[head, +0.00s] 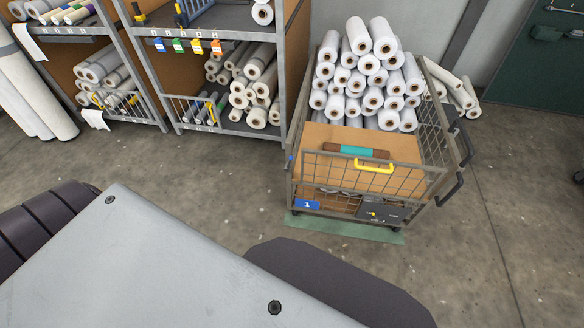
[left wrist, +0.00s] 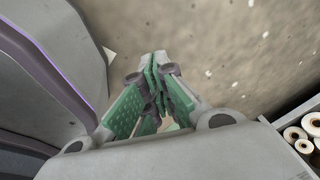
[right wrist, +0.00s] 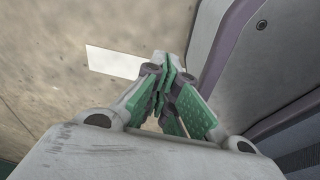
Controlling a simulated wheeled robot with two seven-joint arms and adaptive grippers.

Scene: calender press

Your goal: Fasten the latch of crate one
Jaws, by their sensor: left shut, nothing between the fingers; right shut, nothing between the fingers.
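Crate one is a grey wire-mesh crate (head: 436,180) on a green floor mat (head: 345,229), right of centre in the head view. Its front carries a blue label with a 1 (head: 307,204). A mesh front panel with a yellow handle (head: 375,167) spans its front. Low at the front right is a dark box with a small yellow part (head: 380,210), perhaps the latch; its state is too small to tell. My left gripper (left wrist: 158,65) and my right gripper (right wrist: 165,76) are shut and empty in their wrist views, away from the crate.
White rolls (head: 365,75) are stacked in the crate above brown board. A brown roll with a teal band (head: 358,151) lies behind the front panel. A rack of rolls (head: 222,133) stands to its left.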

